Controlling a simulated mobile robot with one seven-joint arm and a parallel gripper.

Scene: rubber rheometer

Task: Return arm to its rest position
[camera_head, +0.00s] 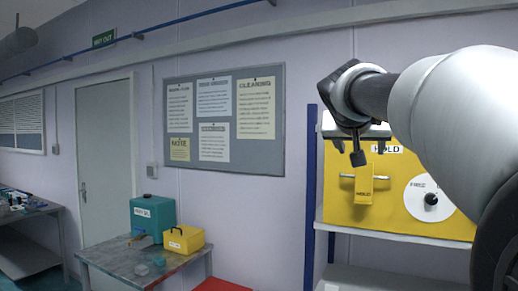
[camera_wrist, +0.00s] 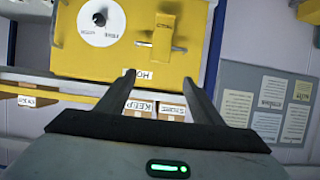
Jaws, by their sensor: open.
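My gripper (camera_head: 366,150) shows at the upper right of the head view, at the end of my arm, in front of the yellow machine (camera_head: 338,207). In the wrist view my gripper (camera_wrist: 158,80) has its two dark fingers apart, with nothing between them. The yellow machine (camera_wrist: 75,62) appears upside down there, beyond the fingertips. It has a white dial (camera_head: 430,199) and a yellow latch (camera_head: 364,184) with a handle bar. The gap between gripper and machine is hard to judge.
The machine sits on a white shelf (camera_head: 395,237) with a blue upright (camera_head: 310,190). Labelled boxes (camera_wrist: 140,108) show in the wrist view. A table (camera_head: 150,274) at the lower left holds a teal box (camera_head: 153,214) and a yellow box (camera_head: 184,239). A notice board (camera_head: 226,150) hangs behind.

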